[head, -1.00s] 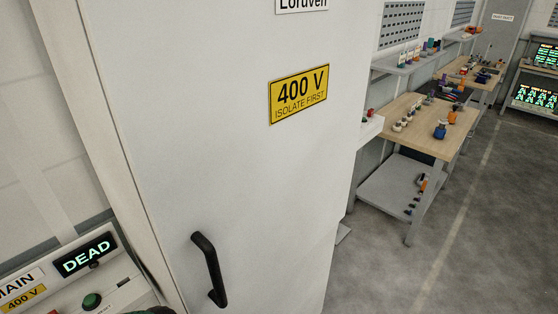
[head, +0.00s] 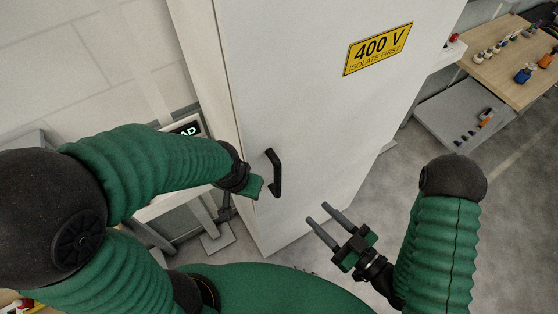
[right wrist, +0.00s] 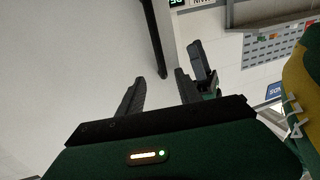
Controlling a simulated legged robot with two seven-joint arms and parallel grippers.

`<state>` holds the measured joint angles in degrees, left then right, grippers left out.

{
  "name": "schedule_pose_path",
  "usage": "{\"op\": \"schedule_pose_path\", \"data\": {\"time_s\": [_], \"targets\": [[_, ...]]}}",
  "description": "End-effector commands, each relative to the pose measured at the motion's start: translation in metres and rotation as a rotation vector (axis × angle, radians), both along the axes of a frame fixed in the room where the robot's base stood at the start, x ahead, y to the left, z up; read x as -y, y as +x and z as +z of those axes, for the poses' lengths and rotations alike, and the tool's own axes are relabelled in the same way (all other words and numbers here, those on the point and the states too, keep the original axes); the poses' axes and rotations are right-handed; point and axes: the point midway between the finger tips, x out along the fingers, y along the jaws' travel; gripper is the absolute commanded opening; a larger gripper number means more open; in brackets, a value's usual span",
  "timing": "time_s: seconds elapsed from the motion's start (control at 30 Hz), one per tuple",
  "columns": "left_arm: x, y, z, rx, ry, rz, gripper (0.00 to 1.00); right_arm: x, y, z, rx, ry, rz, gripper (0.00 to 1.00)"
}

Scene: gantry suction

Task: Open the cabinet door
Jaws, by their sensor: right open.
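The white cabinet door (head: 310,110) stands shut, with a black vertical bar handle (head: 275,173) low on its left side. My right gripper (head: 319,214) is open and empty, to the right of and below the handle and apart from it. Its fingers point up and left toward the door. In the right wrist view the handle (right wrist: 154,40) runs down to between the open fingertips (right wrist: 159,80), farther off. My left gripper (head: 254,187) is close to the handle's left side. Its fingers are mostly hidden, and I cannot tell if it touches the handle.
A yellow 400 V sign (head: 378,48) is on the upper door. A control panel (head: 187,129) behind my left arm is mostly covered. A wooden workbench (head: 500,70) with small parts stands at the right. Grey floor (head: 380,180) is clear beside the cabinet.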

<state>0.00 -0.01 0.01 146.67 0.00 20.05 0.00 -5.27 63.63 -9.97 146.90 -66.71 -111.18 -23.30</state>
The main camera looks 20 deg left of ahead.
Motion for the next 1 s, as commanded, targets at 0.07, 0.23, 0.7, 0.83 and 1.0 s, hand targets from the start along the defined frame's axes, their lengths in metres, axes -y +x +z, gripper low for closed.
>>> {"op": "schedule_pose_path", "data": {"time_s": [0.07,0.23,0.7,0.83,1.0], "targets": [[0.0,0.0,-0.005,-0.001,0.0,0.0,0.36,-0.005,0.002,-0.001,0.005,0.011,0.003,0.41],[0.0,0.0,-0.029,-0.001,0.0,0.0,0.36,-0.033,0.018,-0.007,0.013,0.011,0.006,0.41],[0.0,0.0,-0.125,-0.001,0.0,0.0,0.36,-0.099,0.055,-0.01,0.012,0.011,0.001,0.41],[0.0,0.0,-0.128,-0.001,0.0,0.0,0.36,-0.127,0.07,-0.002,0.005,0.01,0.002,0.41],[0.0,0.0,-0.112,0.001,0.0,0.0,0.36,-0.144,0.081,0.002,0.001,0.008,0.001,0.41]]}}
